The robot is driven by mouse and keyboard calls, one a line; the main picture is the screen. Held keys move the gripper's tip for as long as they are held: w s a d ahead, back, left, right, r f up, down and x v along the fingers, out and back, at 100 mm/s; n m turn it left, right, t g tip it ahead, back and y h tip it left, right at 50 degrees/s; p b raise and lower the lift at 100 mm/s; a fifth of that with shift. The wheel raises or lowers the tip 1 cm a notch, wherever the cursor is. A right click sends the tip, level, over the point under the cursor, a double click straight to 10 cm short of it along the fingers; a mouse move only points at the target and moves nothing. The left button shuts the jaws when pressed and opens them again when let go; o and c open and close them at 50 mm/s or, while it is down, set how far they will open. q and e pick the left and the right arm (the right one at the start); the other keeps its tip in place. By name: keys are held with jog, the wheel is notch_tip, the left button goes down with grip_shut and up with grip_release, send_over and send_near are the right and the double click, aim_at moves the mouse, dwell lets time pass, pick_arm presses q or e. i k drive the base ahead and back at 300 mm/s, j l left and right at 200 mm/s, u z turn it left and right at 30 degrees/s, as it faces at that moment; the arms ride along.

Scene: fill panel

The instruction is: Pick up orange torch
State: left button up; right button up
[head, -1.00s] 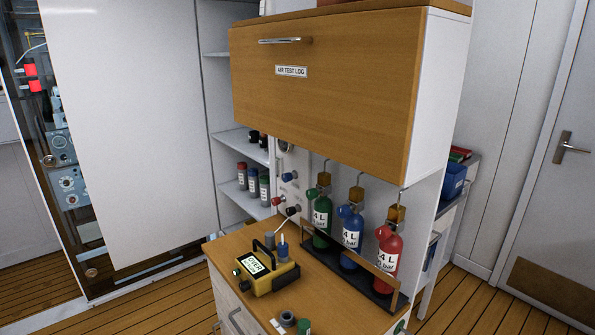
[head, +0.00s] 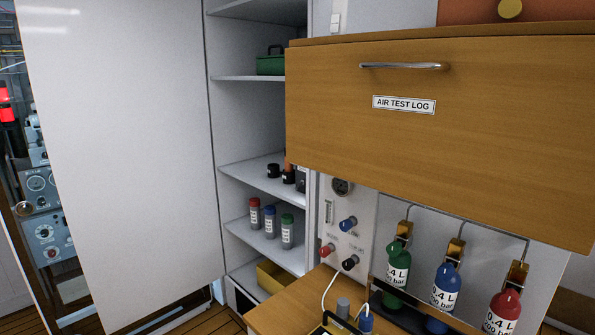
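A narrow orange upright thing (head: 288,159) shows on the middle shelf of the white cabinet, at the edge of the wooden drop-front unit. It may be the orange torch. It is small in view and appears partly covered by the unit and a dark thing, so I cannot be sure of its shape. A short black cylinder (head: 273,170) stands to its left on the same shelf. Neither of my grippers is in view.
The wooden front marked AIR TEST LOG (head: 440,130) juts out right of the shelves. Red, blue and green bottles (head: 270,222) stand on a lower shelf (head: 248,236). A white door panel (head: 120,150) stands left.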

aim_at(288, 166)
jog(key=i+j, duration=0.2)
jog(key=z, duration=0.45)
jog(key=i+j+z, duration=0.1)
jog(key=z, duration=0.35)
jog(key=j+z, duration=0.2)
jog(key=z, duration=0.25)
jog(key=i+j+z, duration=0.1)
jog(key=j+z, duration=0.25)
jog(key=j, duration=0.35)
jog(key=j+z, duration=0.4)
jog(key=j, duration=0.3)
jog(key=k+j+z, duration=0.1)
jog(key=j+z, duration=0.25)
jog(key=j, duration=0.4)
